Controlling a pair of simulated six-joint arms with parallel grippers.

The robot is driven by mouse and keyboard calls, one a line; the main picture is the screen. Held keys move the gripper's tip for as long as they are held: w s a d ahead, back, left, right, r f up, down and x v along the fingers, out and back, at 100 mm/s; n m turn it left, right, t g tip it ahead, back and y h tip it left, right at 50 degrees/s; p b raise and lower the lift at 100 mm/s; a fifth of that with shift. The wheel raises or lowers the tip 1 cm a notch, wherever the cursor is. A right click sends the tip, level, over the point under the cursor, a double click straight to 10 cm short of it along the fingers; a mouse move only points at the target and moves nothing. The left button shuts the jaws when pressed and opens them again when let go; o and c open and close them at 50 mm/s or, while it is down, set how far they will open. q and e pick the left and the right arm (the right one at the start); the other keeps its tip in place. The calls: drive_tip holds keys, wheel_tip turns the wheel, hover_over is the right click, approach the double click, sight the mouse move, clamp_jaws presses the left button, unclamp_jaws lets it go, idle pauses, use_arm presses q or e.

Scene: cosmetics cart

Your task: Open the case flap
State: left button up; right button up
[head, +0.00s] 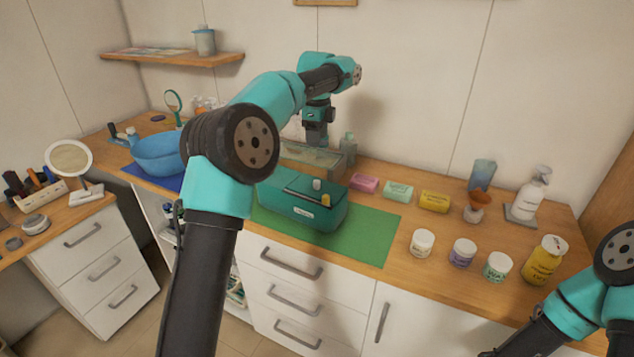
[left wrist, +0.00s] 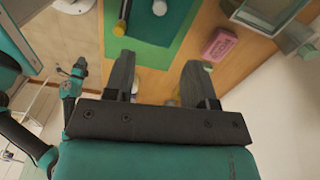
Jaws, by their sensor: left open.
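A teal case (head: 290,204) with a small pale label on its front stands on a green mat (head: 372,237). A white-capped and a yellow small item show at its dark top; whether they are on or in it I cannot tell. The flap's position is unclear. My left gripper (head: 316,138) points down above and behind the case, apart from it. In the left wrist view its two fingers (left wrist: 160,88) are spread with nothing between them, and part of the case (left wrist: 150,24) shows beyond. My right arm is at the lower right; its jaw state is unclear.
A grey box (head: 312,158) and a bottle (head: 348,148) stand behind the case. Pink (head: 363,183), mint (head: 398,191) and yellow (head: 435,201) bars lie to its right. Several jars stand along the right front. A blue bowl (head: 158,155) is at left. The mat's right part is clear.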

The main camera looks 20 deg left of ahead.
sight(317, 181)
use_arm(q)
wheel_tip(317, 181, down, 16)
drive_tip(key=shift+r, duration=0.2)
idle(0.4)
clamp_jaws()
idle(0.3)
